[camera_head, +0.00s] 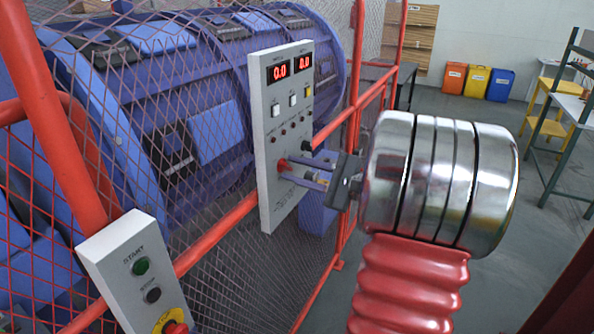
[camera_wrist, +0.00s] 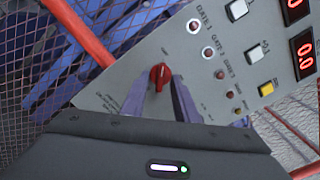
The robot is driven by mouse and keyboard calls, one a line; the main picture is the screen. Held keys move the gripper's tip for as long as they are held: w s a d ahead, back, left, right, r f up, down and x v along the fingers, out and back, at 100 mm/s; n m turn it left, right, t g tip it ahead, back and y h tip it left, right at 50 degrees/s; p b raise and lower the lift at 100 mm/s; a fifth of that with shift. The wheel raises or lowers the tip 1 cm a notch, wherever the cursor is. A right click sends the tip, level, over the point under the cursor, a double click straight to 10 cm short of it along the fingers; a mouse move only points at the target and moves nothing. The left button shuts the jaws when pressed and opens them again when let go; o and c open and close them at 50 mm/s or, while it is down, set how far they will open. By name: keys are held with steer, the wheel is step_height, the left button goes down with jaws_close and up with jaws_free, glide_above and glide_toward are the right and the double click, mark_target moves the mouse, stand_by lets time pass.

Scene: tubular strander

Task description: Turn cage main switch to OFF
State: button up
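The red rotary switch knob (camera_wrist: 160,77) is on the grey control panel, its handle roughly upright in the wrist view. It also shows in the head view (camera_head: 283,164), partly behind my fingers. My gripper (camera_head: 287,167) is in front of the lower panel. Its two bluish fingers (camera_wrist: 162,88) reach toward the knob, one on each side, with a gap between them. I cannot tell whether the fingertips touch the knob. The knob's label is too small to read.
The panel (camera_head: 265,130) has two red displays reading 0.0, white and yellow buttons and small lamps. It hangs at a red-framed mesh fence (camera_head: 230,220) before the blue machine. A START/STOP box (camera_head: 135,265) stands at lower left. Open floor lies at right.

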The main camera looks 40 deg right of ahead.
steer(key=v, duration=1.3)
steer(key=shift+s, duration=0.3)
steer(key=w+a+f+n+g+y, duration=0.1)
steer(key=w+a+f+n+g, duration=0.2)
steer(key=a, duration=0.6)
steer(key=w+a+n+g+y, duration=0.2)
steer(key=a+n+g, duration=0.15)
steer(key=a, duration=0.55)
steer(key=s+a+f+n+g+h, duration=0.2)
steer(key=s+a+n+h, duration=0.2)
steer(key=a+n, duration=0.4)
steer(key=s+a+f+n+g+h, duration=0.1)
steer(key=s+a+n+g+h, duration=0.2)
steer(key=a+n, duration=0.5)
steer(key=shift+s+a+f+h, duration=0.4)
steer(key=shift+s+a+h, duration=0.25)
steer(key=shift+a+h, duration=0.4)
